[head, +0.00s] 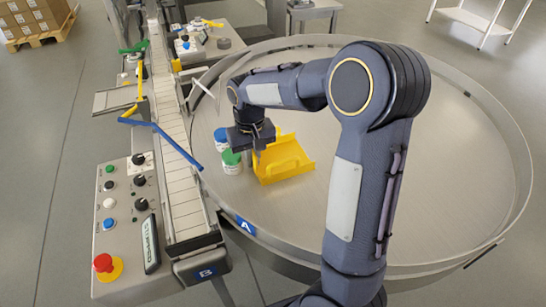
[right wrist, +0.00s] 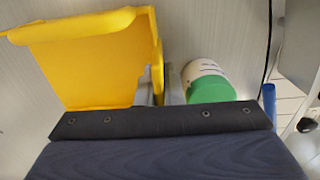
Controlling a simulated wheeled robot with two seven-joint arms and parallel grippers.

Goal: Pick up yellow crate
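The yellow crate (head: 284,162) rests on the round metal table, just right of two lidded jars. My right gripper (head: 259,151) reaches down at the crate's left side. In the right wrist view, its two fingers (right wrist: 160,88) are close together, one on each side of the wall of the crate (right wrist: 90,60). They look shut on that wall, though the contact is partly hidden behind the gripper body. My left gripper is not in view.
A green-lidded jar (head: 231,161) stands close beside the gripper, with a blue-lidded jar (head: 221,138) behind it. The table's raised rim (head: 515,205) surrounds a wide clear surface. A conveyor (head: 178,165) and a control panel (head: 125,215) lie to the left.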

